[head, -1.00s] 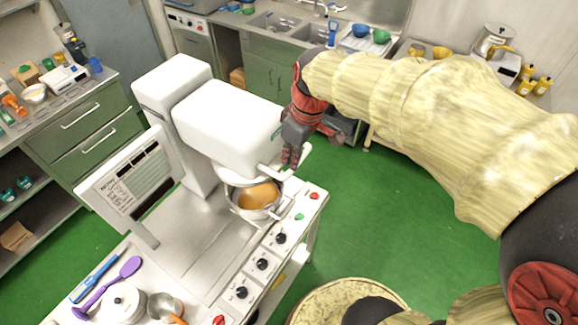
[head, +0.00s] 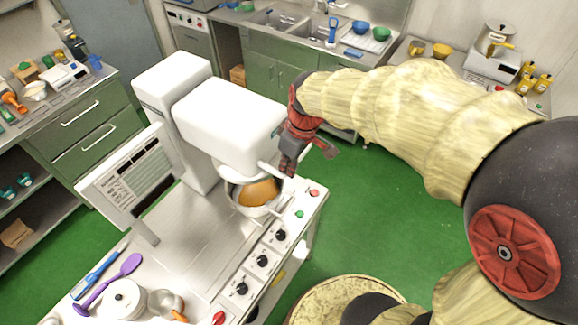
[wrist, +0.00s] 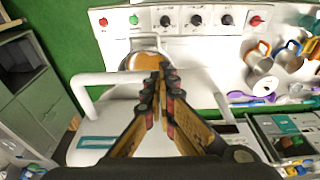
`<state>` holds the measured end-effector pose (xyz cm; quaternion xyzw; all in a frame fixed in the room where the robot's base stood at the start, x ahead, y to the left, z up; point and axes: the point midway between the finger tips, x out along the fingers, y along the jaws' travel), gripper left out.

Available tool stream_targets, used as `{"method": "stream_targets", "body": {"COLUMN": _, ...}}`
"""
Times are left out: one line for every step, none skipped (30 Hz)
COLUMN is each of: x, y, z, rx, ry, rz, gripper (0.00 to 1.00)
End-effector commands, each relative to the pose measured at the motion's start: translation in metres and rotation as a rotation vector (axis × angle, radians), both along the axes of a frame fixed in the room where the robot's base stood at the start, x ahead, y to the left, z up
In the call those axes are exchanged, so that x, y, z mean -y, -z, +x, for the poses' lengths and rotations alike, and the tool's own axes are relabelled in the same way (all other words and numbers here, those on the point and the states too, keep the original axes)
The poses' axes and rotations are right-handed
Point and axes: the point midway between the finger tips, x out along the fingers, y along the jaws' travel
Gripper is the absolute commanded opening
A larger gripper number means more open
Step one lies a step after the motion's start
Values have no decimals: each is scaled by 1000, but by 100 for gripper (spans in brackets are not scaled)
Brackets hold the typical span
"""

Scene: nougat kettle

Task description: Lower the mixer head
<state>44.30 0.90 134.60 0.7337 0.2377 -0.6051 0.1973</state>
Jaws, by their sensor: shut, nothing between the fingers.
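The white mixer head (head: 228,118) juts from its column toward the right, over a metal kettle (head: 247,208) with orange-brown contents. A white handle bar (head: 272,174) sticks out at the front of the head. My gripper (head: 287,168) is at this handle in the head view, with its fingers close together. In the wrist view my gripper (wrist: 166,72) is shut and empty above the head, and the looped handle (wrist: 84,92) is to the left of the fingers. The kettle's orange-brown contents (wrist: 143,62) show behind the fingertips. I cannot tell whether the fingers touch the head.
A control panel with knobs (head: 262,261) runs along the machine's right edge. Green floor is free on the right.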

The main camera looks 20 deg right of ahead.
Motion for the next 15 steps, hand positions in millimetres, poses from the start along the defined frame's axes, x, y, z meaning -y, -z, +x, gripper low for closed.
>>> {"method": "stream_targets", "body": {"x": -1, "y": 15, "z": -2, "rx": -7, "ry": 0, "rz": 1, "gripper": 0}}
{"method": "stream_targets", "body": {"x": -1, "y": 21, "z": -2, "rx": -8, "ry": 0, "rz": 1, "gripper": 0}}
{"method": "stream_targets", "body": {"x": -1, "y": 29, "z": -3, "rx": -9, "ry": 0, "rz": 1, "gripper": 0}}
{"method": "stream_targets", "body": {"x": -1, "y": 36, "z": -3, "rx": -10, "ry": 0, "rz": 2, "gripper": 0}}
{"method": "stream_targets", "body": {"x": -1, "y": 43, "z": -3, "rx": -11, "ry": 0, "rz": 1, "gripper": 0}}
{"method": "stream_targets", "body": {"x": -1, "y": 52, "z": -3, "rx": -11, "ry": 0, "rz": 1, "gripper": 0}}
{"method": "stream_targets", "body": {"x": -1, "y": 60, "z": -3, "rx": -11, "ry": 0, "rz": 1, "gripper": 0}}
{"method": "stream_targets", "body": {"x": -1, "y": 67, "z": -3, "rx": -11, "ry": -1, "rz": 2, "gripper": 0}}
{"method": "stream_targets", "body": {"x": -1, "y": 77, "z": -3, "rx": -13, "ry": -1, "rz": 2, "gripper": 0}}
{"method": "stream_targets", "body": {"x": -1, "y": 84, "z": -3, "rx": -13, "ry": -1, "rz": 2, "gripper": 0}}
{"method": "stream_targets", "body": {"x": -1, "y": 91, "z": -3, "rx": -13, "ry": -1, "rz": 2, "gripper": 0}}
{"method": "stream_targets", "body": {"x": -1, "y": 100, "z": -3, "rx": -12, "ry": -1, "rz": 1, "gripper": 0}}
{"method": "stream_targets", "body": {"x": -1, "y": 106, "z": -3, "rx": -11, "ry": -1, "rz": 2, "gripper": 0}}
{"method": "stream_targets", "body": {"x": -1, "y": 113, "z": -3, "rx": -12, "ry": -1, "rz": 1, "gripper": 0}}
{"method": "stream_targets", "body": {"x": -1, "y": 121, "z": -3, "rx": -12, "ry": -1, "rz": 1, "gripper": 0}}
